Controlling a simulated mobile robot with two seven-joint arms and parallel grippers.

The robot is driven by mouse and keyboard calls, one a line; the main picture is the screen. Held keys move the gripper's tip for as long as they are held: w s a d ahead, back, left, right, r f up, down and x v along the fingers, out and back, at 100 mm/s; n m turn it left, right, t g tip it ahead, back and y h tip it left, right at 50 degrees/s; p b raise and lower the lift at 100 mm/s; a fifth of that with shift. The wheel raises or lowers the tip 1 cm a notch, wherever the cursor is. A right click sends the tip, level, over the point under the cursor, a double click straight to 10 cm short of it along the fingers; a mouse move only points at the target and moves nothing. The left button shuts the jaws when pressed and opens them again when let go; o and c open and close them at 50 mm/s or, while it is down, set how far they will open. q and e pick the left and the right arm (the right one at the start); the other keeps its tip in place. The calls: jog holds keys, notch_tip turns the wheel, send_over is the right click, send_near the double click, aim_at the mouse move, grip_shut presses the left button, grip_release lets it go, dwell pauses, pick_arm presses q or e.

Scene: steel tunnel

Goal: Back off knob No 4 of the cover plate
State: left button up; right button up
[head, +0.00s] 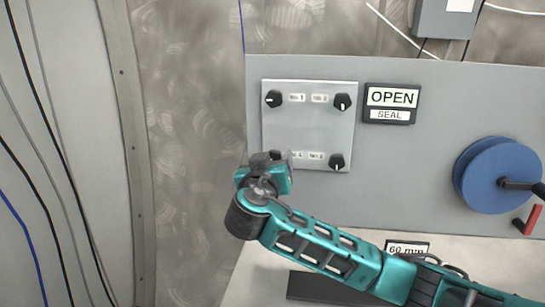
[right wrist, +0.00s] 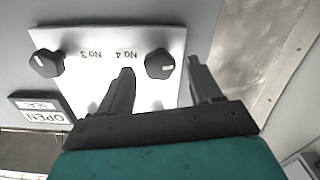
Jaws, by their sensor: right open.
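The cover plate (head: 310,128) is a pale square panel on the grey wall, with a black knob at each corner. Knob No 4 (head: 276,155) is at its lower left, mostly hidden behind my right gripper (head: 265,178) in the head view. In the right wrist view, which shows the plate upside down, knob No 4 (right wrist: 160,64) lies between the two spread fingers of my right gripper (right wrist: 160,72). My left gripper is not in view.
Knob No 3 (head: 337,161) is at the plate's lower right; two more knobs sit above. An OPEN/SEAL sign (head: 389,103) is right of the plate. A blue reel (head: 497,176) with a crank is farther right. A dark bar (head: 325,287) lies below.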

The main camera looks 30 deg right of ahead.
jog(key=shift+w+d, duration=0.4)
jog(key=shift+w, duration=0.1)
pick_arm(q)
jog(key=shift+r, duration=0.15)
pick_arm(e)
jog(key=shift+w, duration=0.1)
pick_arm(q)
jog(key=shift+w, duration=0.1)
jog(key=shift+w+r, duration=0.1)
pick_arm(e)
jog(key=shift+c, duration=0.5)
jog(key=shift+c, duration=1.4)
jog(key=c, duration=0.7)
jog(key=shift+o, duration=0.2)
jog(key=shift+f, duration=0.1)
